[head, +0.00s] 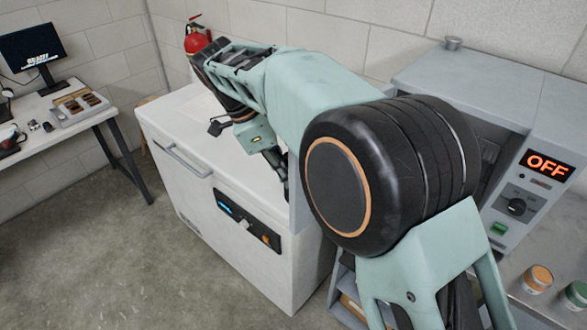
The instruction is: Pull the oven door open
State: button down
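The oven appears to be the grey box (480,75) on the right, with a lit OFF display (549,165), a black knob (516,207) and a green switch (498,229). My arm covers most of its front. A pale grey upright panel (299,205) shows in a narrow strip left of my arm's large black joint; it may be the oven door, but I cannot tell how far open it stands. My gripper (280,175) points down beside this panel, mostly hidden by my arm. Its fingertips and any contact with a handle are not clear.
A white chest (240,262) with a bar handle (183,160) and control panel stands left of the oven. A desk (62,102) with a monitor (32,50) is at far left. Small jars (537,279) stand on the right bench. The floor at left front is clear.

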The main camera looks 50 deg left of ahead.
jog(key=shift+w+a, duration=0.1)
jog(key=shift+a, duration=0.25)
jog(key=c, duration=2.3)
grip_release()
jog(key=v, duration=1.2)
jog(key=shift+w, duration=0.1)
